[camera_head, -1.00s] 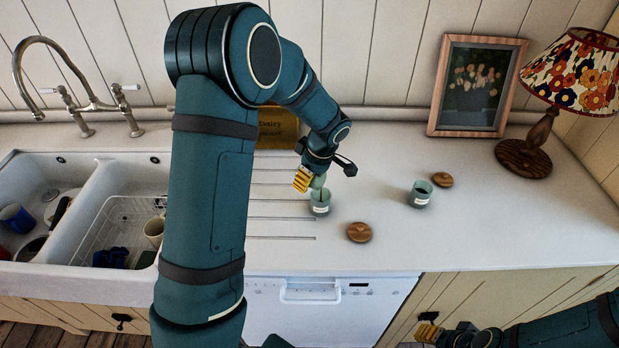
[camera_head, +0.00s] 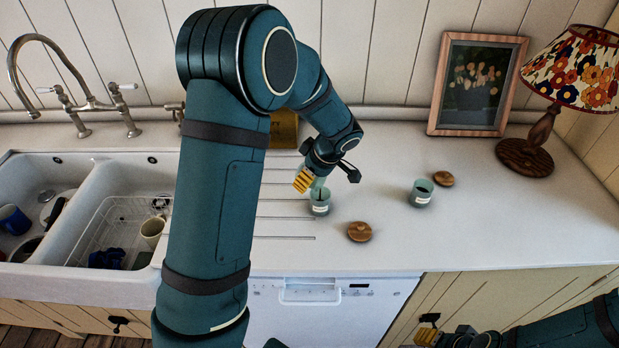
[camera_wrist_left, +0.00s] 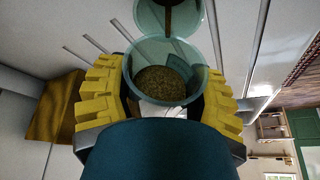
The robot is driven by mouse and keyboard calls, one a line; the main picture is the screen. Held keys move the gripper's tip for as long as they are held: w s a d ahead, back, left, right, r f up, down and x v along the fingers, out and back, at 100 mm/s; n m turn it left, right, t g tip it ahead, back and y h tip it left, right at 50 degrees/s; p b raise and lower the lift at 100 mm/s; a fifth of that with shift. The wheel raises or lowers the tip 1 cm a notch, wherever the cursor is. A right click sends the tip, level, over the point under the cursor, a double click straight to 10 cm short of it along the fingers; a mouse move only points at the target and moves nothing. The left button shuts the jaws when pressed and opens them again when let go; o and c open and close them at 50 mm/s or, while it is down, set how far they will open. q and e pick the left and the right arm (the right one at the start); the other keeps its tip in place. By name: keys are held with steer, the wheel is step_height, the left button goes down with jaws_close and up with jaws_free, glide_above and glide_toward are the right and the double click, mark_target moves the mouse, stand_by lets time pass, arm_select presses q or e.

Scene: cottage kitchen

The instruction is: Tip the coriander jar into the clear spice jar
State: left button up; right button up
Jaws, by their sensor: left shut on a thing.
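My left gripper (camera_head: 308,181) is shut on a small pale-green glass jar (camera_head: 320,182), presumably the coriander jar. In the left wrist view this jar (camera_wrist_left: 196,74) sits between the yellow fingers, with brown-green ground spice inside. In the head view it is tilted over a second glass jar (camera_head: 320,209) with a white label, standing on the counter. That jar's glass (camera_wrist_left: 150,18) also shows beyond the held jar's mouth, with brown material in view; whether it is falling or settled I cannot tell. The labels are unreadable. My right gripper (camera_head: 427,328) is open and empty, low at the counter's front.
Another labelled glass jar (camera_head: 421,193) with dark contents stands to the right. Wooden lids lie on the counter, one near the front (camera_head: 359,232) and one behind (camera_head: 443,178). A lamp (camera_head: 527,156) and picture frame (camera_head: 476,85) are at back right; the sink (camera_head: 82,212) is left.

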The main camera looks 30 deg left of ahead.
arm_select(q)
steer(key=shift+r+h+p, duration=0.2)
steer(key=shift+h+p, duration=0.1)
steer(key=shift+p, duration=0.15)
steer(key=h+p, duration=0.1)
steer(key=r+h+p, duration=0.1)
steer(key=p, duration=0.1)
steer(key=shift+a+h, duration=0.15)
steer(key=shift+h, duration=0.15)
steer(key=shift+h+p, duration=0.45)
steer(key=shift+h, duration=0.25)
steer(key=shift+f, duration=0.1)
steer(key=shift+d, duration=0.2)
